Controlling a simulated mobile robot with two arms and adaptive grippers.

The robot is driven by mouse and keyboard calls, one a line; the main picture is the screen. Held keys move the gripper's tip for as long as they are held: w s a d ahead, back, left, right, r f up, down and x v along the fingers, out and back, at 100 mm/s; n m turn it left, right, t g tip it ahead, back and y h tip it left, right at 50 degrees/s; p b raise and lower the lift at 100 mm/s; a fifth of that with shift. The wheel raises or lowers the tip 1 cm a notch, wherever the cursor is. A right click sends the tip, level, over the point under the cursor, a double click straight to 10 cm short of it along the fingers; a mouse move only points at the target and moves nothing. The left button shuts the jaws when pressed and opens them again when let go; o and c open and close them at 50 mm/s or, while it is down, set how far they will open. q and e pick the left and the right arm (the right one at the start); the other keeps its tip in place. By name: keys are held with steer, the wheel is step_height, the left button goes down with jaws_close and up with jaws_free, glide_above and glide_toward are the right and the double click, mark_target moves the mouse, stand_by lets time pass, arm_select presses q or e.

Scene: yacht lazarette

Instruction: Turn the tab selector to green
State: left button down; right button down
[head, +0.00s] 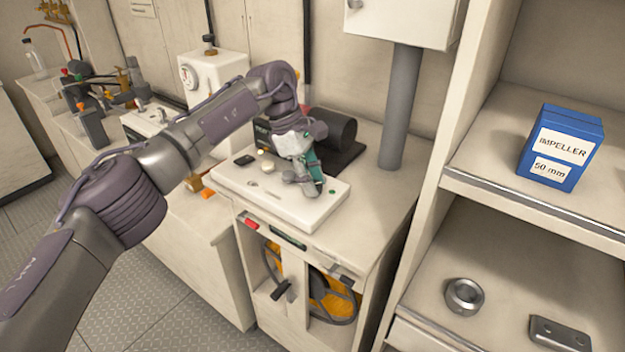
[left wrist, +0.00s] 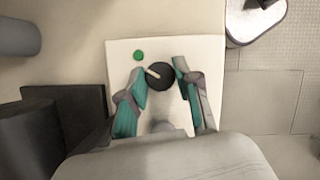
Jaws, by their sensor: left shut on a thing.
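The tab selector (left wrist: 161,77) is a round black knob with a pale pointer tab, on a white panel (left wrist: 207,58). In the left wrist view its pointer is turned to the upper left, roughly toward the green dot (left wrist: 138,56). My left gripper (left wrist: 160,70) is shut on the selector, one finger on each side. In the head view my left gripper (head: 307,183) reaches down onto the white panel (head: 300,215) and hides the selector. The green dot (head: 332,191) shows just right of the fingers. My right gripper is not in view.
A dark cylinder (head: 332,130) lies behind the panel, near a grey post (head: 400,110). A blue impeller box (head: 561,147) and a metal ring (head: 464,296) sit on the right shelves. Below the panel is an open cabinet with an orange coil (head: 335,300).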

arm_select(q)
steer(key=shift+m, duration=0.8)
steer(key=shift+g, duration=0.3)
steer(key=c, duration=0.8)
jaws_free()
steer(key=v, duration=0.7)
steer(key=shift+w+d+r, duration=0.1)
steer(key=shift+r, duration=0.15)
